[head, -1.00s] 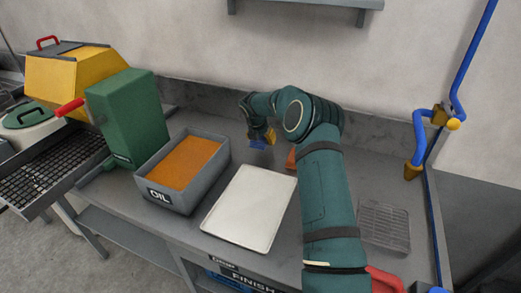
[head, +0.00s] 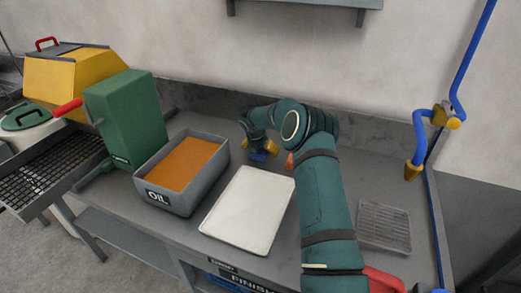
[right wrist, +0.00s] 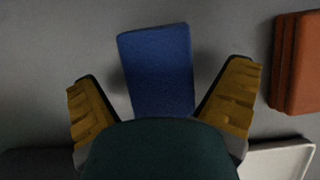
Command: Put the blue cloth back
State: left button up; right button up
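The blue cloth (head: 258,156) lies on the grey bench near the back, right of the oil tub. It looks like a flat, folded rectangle in the right wrist view (right wrist: 158,70). My right gripper (head: 257,149) is low over it, with its yellow fingers spread apart. In the right wrist view the cloth lies between the open fingers (right wrist: 162,95), with a gap on each side. Its near end is hidden behind the gripper body. My left gripper is not in view.
An orange-brown block (right wrist: 298,62) lies right of the cloth, partly behind my arm in the head view. A pale tray (head: 248,210) is in front and the oil tub (head: 222,165) to the left. A wire rack (head: 384,226) sits at right.

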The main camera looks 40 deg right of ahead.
jog(key=p+v, duration=0.2)
jog(key=v, duration=0.9)
jog(key=shift+s+a+r, duration=0.1)
jog(key=shift+a+r, duration=0.1)
jog(key=shift+r, duration=0.35)
